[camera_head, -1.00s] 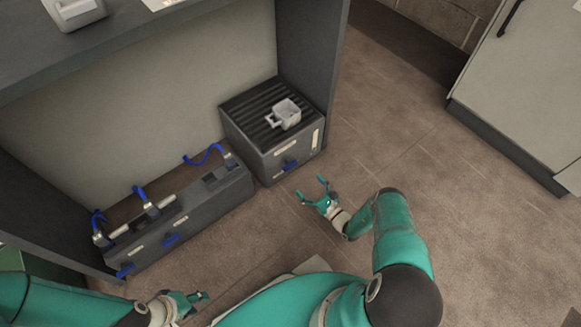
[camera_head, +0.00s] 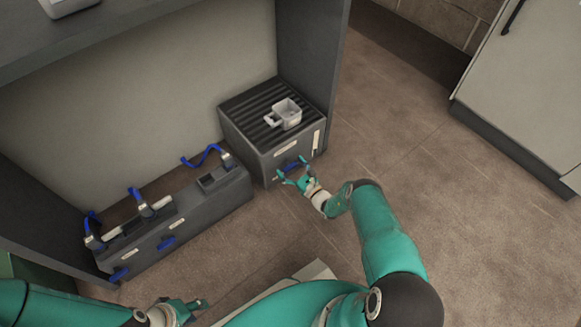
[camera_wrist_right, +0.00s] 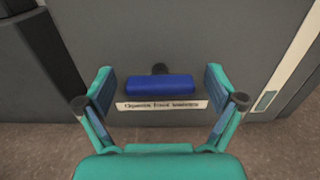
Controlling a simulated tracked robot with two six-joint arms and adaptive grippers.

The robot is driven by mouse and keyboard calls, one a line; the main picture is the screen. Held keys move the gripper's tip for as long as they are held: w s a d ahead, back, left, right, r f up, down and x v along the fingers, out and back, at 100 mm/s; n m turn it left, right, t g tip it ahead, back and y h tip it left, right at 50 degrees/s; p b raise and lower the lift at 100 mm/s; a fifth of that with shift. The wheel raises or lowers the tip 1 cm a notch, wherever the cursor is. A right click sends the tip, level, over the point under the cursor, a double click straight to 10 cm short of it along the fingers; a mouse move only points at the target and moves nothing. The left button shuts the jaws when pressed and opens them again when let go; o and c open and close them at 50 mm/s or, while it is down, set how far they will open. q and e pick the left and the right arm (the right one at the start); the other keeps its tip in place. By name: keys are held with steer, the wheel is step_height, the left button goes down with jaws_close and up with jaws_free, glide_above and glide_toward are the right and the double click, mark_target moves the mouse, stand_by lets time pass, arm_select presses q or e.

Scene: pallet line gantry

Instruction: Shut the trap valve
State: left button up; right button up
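A blue bar handle (camera_wrist_right: 160,87) sticks out from the front of a dark grey box (camera_head: 262,163) topped with a slatted grate. A label below the handle is too blurred to read surely, so I cannot tell if this handle is the trap valve. My right gripper (camera_head: 292,174) is open in front of it. In the right wrist view, its fingers (camera_wrist_right: 158,84) stand left and right of the handle with gaps on both sides. My left gripper (camera_head: 192,306) is low at the bottom of the head view, away from the box; its finger opening is unclear.
A long grey unit (camera_head: 195,219) to the left carries blue handles (camera_head: 166,243) and blue levers (camera_head: 208,155). A dark overhead panel (camera_head: 150,35) and side wall (camera_head: 312,60) frame the bay. Floor (camera_head: 450,190) to the right is clear.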

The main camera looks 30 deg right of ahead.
steer(key=c, duration=1.1)
steer(key=shift+n, duration=0.4)
steer(key=n, duration=0.3)
steer(key=shift+a+n, duration=0.15)
steer(key=shift+n, duration=0.15)
steer(key=n, duration=0.4)
steer(key=shift+a+f+n, duration=0.1)
steer(key=shift+n, duration=0.2)
steer(key=n, duration=0.4)
steer(key=shift+a+f, duration=0.1)
steer(key=shift+a, duration=0.05)
steer(key=shift+a+f+n, duration=0.1)
steer(key=shift+f+n, duration=0.05)
steer(key=shift+n, duration=2.45)
